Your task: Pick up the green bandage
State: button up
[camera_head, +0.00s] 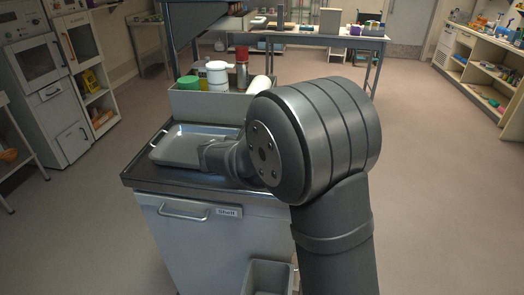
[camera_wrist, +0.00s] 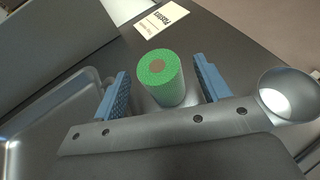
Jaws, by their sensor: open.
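The green bandage (camera_wrist: 166,82) is a short green roll with a brown core at its end. In the wrist view it lies between the two blue fingers of my gripper (camera_wrist: 163,88), with a gap showing on each side. My gripper is open and does not hold the roll. In the head view my arm hides the bandage and the fingertips.
A metal tray (camera_head: 167,151) lies on the dark cart top (camera_head: 140,168), left of my gripper. Behind it a grey bin (camera_head: 188,106) holds several bottles and cups. In the wrist view a round metal cup (camera_wrist: 289,84) stands close to the right finger, and a white label (camera_wrist: 161,19) lies beyond the roll.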

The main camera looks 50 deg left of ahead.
jog(key=shift+x, duration=1.25)
jog(key=c, duration=1.1)
jog(key=shift+s, duration=0.1)
